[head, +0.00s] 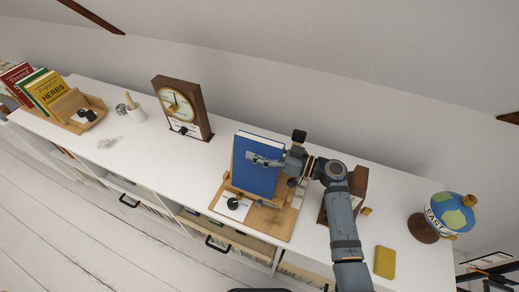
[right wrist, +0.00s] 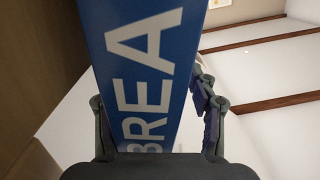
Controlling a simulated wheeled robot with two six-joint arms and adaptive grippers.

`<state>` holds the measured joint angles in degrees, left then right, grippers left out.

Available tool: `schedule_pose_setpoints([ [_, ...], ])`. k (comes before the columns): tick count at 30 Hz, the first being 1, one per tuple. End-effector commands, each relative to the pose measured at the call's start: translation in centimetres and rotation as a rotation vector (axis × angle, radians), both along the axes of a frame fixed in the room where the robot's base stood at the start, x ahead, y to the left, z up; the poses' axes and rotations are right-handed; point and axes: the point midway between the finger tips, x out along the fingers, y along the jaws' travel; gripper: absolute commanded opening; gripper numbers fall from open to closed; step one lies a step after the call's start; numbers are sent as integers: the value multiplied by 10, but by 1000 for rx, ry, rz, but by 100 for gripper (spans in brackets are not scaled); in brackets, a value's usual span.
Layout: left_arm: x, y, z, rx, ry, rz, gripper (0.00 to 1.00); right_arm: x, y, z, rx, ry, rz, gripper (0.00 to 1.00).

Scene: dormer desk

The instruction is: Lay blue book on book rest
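The blue book (head: 255,172) stands upright and tilted back at the wooden book rest (head: 268,222), its cover facing the front. In the head view, the rest's back board shows as a strip at the book's left edge. My right gripper (head: 264,161) reaches in from the right, with a finger across the upper cover. In the right wrist view, the blue spine (right wrist: 140,75) with large pale letters runs between my two fingers. They appear shut on it, though a small gap shows low on the right. Whether the book's bottom bears on the ledge is unclear. My left gripper is not in view.
A globe (head: 445,215) and yellow block (head: 385,262) are on the right. A brown wooden object (head: 359,184) is partly hidden behind my right arm. White desktop is clear between clock and rest.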

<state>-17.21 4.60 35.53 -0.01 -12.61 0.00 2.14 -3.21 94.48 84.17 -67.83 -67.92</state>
Motion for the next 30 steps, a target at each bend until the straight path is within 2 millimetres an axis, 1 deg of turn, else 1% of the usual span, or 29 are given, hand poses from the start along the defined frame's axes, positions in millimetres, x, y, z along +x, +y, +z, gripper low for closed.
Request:
schedule_pose_setpoints([
  [5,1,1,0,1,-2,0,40,0,0,-1,-2,2,1,58],
  [8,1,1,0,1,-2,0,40,0,0,9,-1,-2,1,58],
  [11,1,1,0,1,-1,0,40,0,0,29,-1,-5,1,58],
  [15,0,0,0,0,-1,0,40,0,0,62,-1,-5,0,58],
  [18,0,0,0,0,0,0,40,0,0,81,0,-4,-1,58],
  [21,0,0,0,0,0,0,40,0,0,93,-1,-3,1,58],
  [25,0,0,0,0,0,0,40,0,0,100,0,0,0,58],
  [30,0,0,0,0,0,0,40,0,0,100,0,1,0,58],
])
